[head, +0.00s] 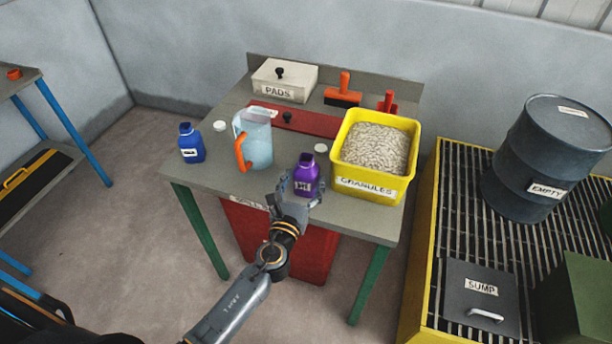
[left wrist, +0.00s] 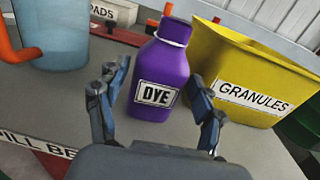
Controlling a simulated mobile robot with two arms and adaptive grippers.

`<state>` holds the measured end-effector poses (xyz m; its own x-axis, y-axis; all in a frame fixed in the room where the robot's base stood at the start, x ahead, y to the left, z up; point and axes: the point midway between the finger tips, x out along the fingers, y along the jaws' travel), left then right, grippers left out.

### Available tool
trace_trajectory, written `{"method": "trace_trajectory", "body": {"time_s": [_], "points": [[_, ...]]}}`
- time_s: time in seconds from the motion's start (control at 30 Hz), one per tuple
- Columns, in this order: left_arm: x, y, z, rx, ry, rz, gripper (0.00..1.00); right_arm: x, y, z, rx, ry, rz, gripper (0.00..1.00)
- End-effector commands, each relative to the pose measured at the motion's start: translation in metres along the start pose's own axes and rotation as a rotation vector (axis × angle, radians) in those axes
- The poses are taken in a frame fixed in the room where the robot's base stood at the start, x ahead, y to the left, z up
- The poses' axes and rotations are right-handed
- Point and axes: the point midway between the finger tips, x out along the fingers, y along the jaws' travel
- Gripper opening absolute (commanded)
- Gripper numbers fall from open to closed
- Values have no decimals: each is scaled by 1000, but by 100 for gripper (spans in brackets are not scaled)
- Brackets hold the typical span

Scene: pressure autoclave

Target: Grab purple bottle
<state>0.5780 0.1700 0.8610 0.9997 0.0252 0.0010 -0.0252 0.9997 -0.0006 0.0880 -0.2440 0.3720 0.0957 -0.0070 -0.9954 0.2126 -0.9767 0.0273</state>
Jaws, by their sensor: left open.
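The purple bottle (head: 306,174) stands upright near the front edge of the grey table. In the left wrist view the purple bottle (left wrist: 160,70) carries a white label reading DYE. My left gripper (head: 301,190) is open at the bottle, its fingers to either side of the bottle's lower part. In the left wrist view the left gripper (left wrist: 158,108) has one finger left and one right of the bottle, with a gap visible on the right. I cannot tell whether the left finger touches it. My right gripper is not in view.
A yellow granules bin (head: 343,163) stands close right of the bottle. A clear jug (head: 258,148) with an orange handle is to its left, and a blue bottle (head: 191,145) farther left. A red lidded panel (head: 310,122) lies behind. A dark drum (head: 535,165) stands on a grating at right.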

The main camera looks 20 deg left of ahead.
Motion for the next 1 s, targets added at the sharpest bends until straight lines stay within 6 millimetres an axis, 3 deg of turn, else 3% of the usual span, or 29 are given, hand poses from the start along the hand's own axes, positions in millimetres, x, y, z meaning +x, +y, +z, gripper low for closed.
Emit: {"method": "trace_trajectory", "body": {"time_s": [0.17,0.43,0.47,0.73,1.0], "points": [[23,1,1,-1,0,2,68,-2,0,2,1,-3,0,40],[27,1,1,0,0,1,68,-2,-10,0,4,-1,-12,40],[27,1,1,0,0,1,66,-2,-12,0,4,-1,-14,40],[27,1,1,0,0,1,13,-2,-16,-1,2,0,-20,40],[27,1,3,0,-2,1,12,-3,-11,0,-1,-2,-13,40]]}}
